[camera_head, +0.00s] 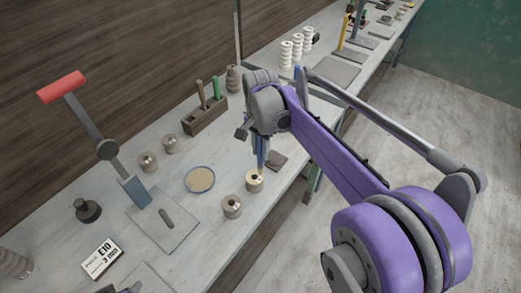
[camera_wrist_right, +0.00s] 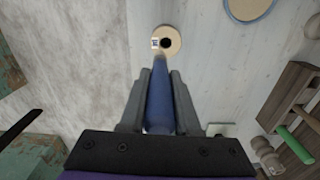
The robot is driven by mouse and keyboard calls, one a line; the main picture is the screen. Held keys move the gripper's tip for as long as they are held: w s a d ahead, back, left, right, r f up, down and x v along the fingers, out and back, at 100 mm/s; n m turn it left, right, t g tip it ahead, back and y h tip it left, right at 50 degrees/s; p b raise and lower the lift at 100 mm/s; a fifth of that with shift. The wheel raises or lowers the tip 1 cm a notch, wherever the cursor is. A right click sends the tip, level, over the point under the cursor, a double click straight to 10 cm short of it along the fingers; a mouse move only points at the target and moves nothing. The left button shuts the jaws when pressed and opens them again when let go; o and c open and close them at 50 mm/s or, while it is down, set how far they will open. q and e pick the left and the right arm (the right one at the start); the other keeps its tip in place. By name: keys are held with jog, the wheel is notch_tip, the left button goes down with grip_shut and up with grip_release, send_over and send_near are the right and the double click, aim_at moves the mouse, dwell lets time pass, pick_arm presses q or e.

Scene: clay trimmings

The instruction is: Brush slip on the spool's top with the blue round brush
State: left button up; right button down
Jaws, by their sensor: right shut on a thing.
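My right gripper (camera_head: 259,137) is shut on the blue round brush (camera_head: 261,155), which points down. In the right wrist view the blue handle (camera_wrist_right: 159,105) lies between the two grey fingers. The brush's tan tip overlaps the near edge of a pale spool's top (camera_head: 254,180). That spool also shows in the right wrist view (camera_wrist_right: 172,35), with a dark centre hole and a small white label. I cannot tell whether the tip touches it. A round blue-rimmed dish of tan slip (camera_head: 200,180) is left of the spool. My left gripper's fingers are not clearly visible.
Another spool (camera_head: 232,206) stands close by at the lower left. A wooden holder (camera_head: 205,115) with a green-handled tool is behind. The bench's front edge is close on the right.

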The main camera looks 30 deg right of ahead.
notch_tip(320, 180, up, 2)
jog(key=shift+r+p, duration=0.1)
jog(key=shift+p, duration=0.4)
jog(key=shift+r+p, duration=0.85)
jog(key=shift+r, duration=1.05)
pick_arm(q)
jog(key=shift+t, duration=0.3)
jog(key=w+r, duration=0.1)
jog(key=r, duration=0.1)
jog(key=w+r, duration=0.1)
jog(key=r, duration=0.1)
jog(key=shift+w, duration=0.1)
pick_arm(e)
jog(key=shift+f, duration=0.1)
jog(key=shift+s, duration=0.1)
